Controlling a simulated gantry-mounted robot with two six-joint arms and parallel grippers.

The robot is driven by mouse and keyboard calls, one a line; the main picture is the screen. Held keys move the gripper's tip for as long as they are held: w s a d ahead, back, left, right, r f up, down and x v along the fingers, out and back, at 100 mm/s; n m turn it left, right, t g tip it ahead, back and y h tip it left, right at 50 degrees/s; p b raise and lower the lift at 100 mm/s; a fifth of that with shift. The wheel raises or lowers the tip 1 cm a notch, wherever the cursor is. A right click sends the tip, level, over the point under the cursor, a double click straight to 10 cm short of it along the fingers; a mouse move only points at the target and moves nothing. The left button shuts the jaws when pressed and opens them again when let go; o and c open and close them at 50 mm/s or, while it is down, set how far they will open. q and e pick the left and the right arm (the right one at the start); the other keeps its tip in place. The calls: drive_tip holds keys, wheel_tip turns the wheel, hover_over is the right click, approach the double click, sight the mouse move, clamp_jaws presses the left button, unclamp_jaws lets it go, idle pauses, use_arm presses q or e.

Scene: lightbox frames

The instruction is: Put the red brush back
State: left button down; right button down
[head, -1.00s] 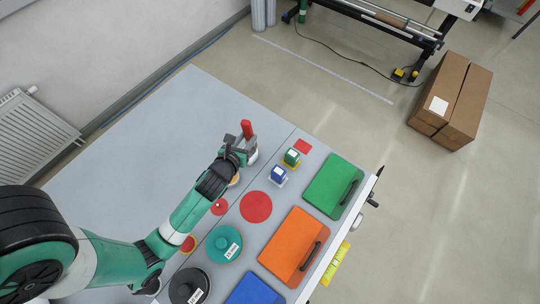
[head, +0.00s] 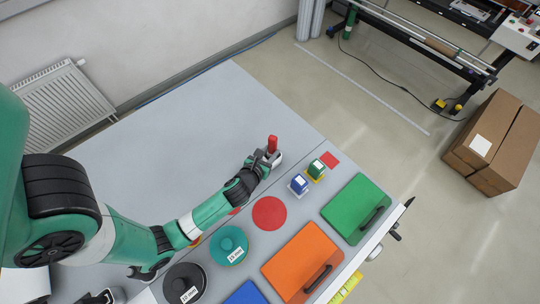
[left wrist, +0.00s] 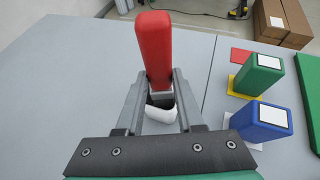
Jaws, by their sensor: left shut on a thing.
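The red brush shows as an upright red handle in the head view (head: 272,144) and in the left wrist view (left wrist: 154,45). My left gripper (head: 267,158) is shut on it; in the left wrist view its two grey fingers (left wrist: 158,88) flank the lower handle. A pale part shows below the fingers; whether it touches the table is unclear. A flat red square (head: 330,159) lies bare to the right of the brush. A green block (head: 316,167) and a blue block (head: 298,183) stand nearby on a yellow and a white square. My right gripper is not seen.
A large red disc (head: 269,213), a teal round weight (head: 227,245) and a black one (head: 184,284) are nearer. Green (head: 356,208) and orange (head: 301,261) cases lie along the right edge. The table's far left part (head: 200,125) is clear.

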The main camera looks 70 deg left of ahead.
use_arm(q)
drive_tip(key=shift+f, duration=0.75)
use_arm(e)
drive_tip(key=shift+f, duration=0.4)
use_arm(q)
drive_tip(key=shift+f, duration=0.15)
drive_tip(key=c, duration=0.5)
unclamp_jaws()
drive_tip(key=shift+c, duration=0.2)
drive_tip(key=shift+s+d+r, duration=0.2)
drive_tip(key=shift+r, duration=0.15)
drive_tip(key=p+v, duration=0.2)
drive_tip(key=v, duration=0.9)
drive_tip(key=shift+s, duration=0.15)
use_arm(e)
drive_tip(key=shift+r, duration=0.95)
use_arm(q)
drive_tip(key=shift+d+r, duration=0.1)
